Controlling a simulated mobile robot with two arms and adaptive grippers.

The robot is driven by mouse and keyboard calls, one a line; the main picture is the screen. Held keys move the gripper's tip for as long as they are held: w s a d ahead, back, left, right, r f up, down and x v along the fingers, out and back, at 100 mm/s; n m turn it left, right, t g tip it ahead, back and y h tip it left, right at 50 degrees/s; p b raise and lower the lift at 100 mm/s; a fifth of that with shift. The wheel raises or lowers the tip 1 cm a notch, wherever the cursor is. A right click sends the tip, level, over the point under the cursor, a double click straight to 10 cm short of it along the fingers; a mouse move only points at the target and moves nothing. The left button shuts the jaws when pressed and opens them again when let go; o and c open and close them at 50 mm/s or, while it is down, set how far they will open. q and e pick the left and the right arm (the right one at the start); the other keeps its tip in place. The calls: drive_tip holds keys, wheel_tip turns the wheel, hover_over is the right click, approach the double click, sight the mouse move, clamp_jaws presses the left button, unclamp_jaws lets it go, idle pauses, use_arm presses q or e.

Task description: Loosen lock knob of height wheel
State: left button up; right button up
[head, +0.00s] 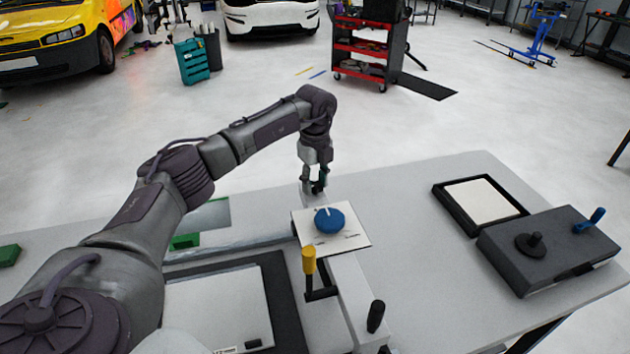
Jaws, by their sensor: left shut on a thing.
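A blue round wheel (330,219) with a pale pointer sits on a white marked plate (352,240) near the middle of the table. My left gripper (315,188) points down just behind this plate, in line with the wheel. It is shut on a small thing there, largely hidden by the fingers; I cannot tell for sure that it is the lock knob. A yellow-handled crank (309,261) stands in front of the plate, and a black knob (375,316) is nearer the front. My right gripper is not in view.
A dark box (549,247) with a black knob and a blue lever (590,219) stands on the right of the table (425,258). A black-framed tray (437,197) lies behind it. The table between plate and box is clear. A green block (9,255) lies far left.

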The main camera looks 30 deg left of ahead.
sight(315, 185)
use_arm(q)
drive_tip(key=shift+n, duration=0.7)
drive_tip(key=o, duration=1.1)
drive_tip(key=shift+o, duration=0.2)
wheel_tip(315, 185, up, 12)
